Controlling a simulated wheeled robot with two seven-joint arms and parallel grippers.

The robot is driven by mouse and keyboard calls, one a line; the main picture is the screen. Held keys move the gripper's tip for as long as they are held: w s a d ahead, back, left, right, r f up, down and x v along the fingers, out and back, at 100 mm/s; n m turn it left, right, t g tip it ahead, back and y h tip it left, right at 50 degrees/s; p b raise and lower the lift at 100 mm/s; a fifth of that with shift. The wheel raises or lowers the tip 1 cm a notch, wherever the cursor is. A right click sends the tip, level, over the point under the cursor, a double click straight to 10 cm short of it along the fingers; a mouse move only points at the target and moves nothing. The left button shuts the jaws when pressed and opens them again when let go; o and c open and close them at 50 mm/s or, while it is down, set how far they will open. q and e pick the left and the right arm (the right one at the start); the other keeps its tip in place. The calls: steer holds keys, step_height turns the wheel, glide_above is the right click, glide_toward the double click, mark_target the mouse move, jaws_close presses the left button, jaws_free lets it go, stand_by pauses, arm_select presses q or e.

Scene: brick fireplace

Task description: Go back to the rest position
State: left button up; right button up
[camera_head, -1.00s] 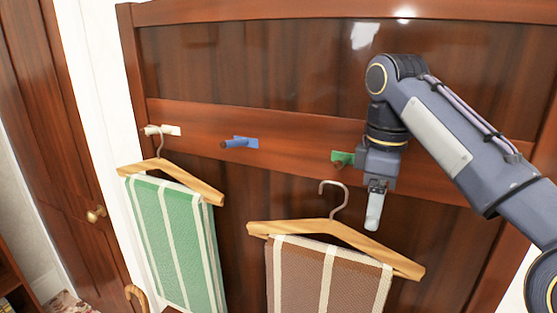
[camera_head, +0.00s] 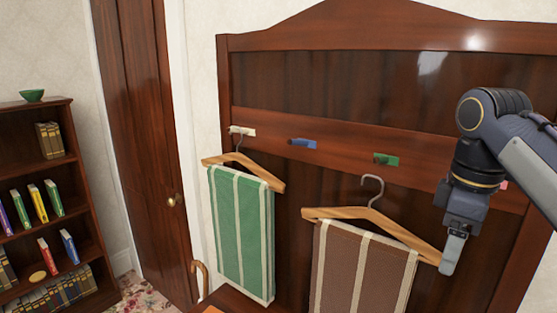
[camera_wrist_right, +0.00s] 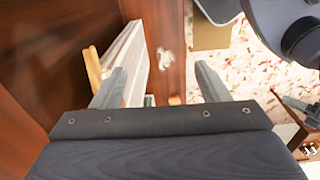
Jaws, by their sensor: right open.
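My right gripper (camera_head: 452,262) is by the right end of the wooden hanger (camera_head: 385,222) with the brown striped towel (camera_head: 360,270) in the head view. In the right wrist view its two fingers (camera_wrist_right: 160,85) are apart with nothing gripped, and a hanger end (camera_wrist_right: 93,65) and towel edge (camera_wrist_right: 125,60) show near the left finger. The brown towel's hanger hook (camera_head: 372,180) shows just below the green peg (camera_head: 386,159); I cannot tell what bears it. A green striped towel (camera_head: 241,230) on its hanger (camera_head: 250,170) hangs at the white peg (camera_head: 242,131). My left gripper is out of view.
The wooden rack (camera_head: 345,75) also has a bare blue peg (camera_head: 302,144) and a pink peg (camera_head: 504,184) partly behind my arm. A door (camera_head: 150,120) and a bookcase (camera_head: 85,170) stand to the left. A cane handle (camera_head: 200,270) shows below.

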steer(key=s+a+f+m+t+y+b, duration=0.1)
steer(key=s+f+m, duration=0.2)
steer(key=f, duration=0.4)
steer(key=s+a+f+m+t+y+b, duration=0.1)
steer(key=s+a+f+m+t, duration=0.1)
steer(key=s+f, duration=0.4)
step_height(320, 180, down, 2)
steer(key=shift+a+f+m, duration=0.25)
steer(key=shift+m, duration=0.55)
steer(key=shift+o, duration=0.2)
steer(key=s+a+f+m+t, duration=0.1)
steer(key=s+f+m, duration=0.1)
steer(key=f, duration=0.3)
steer(key=s+a+f+m+t+y, duration=0.1)
steer(key=s+a+f+m, duration=0.1)
steer(key=s+f, duration=0.1)
steer(key=shift+s+a+f+m+y+b, duration=0.15)
steer(key=shift+a+f+m+y+b, duration=0.2)
steer(key=shift+f, duration=0.5)
steer(key=shift+o, duration=0.2)
steer(key=shift+s+a+f+m, duration=0.15)
steer(key=shift+s+f+m, duration=0.1)
steer(key=shift+f, duration=0.15)
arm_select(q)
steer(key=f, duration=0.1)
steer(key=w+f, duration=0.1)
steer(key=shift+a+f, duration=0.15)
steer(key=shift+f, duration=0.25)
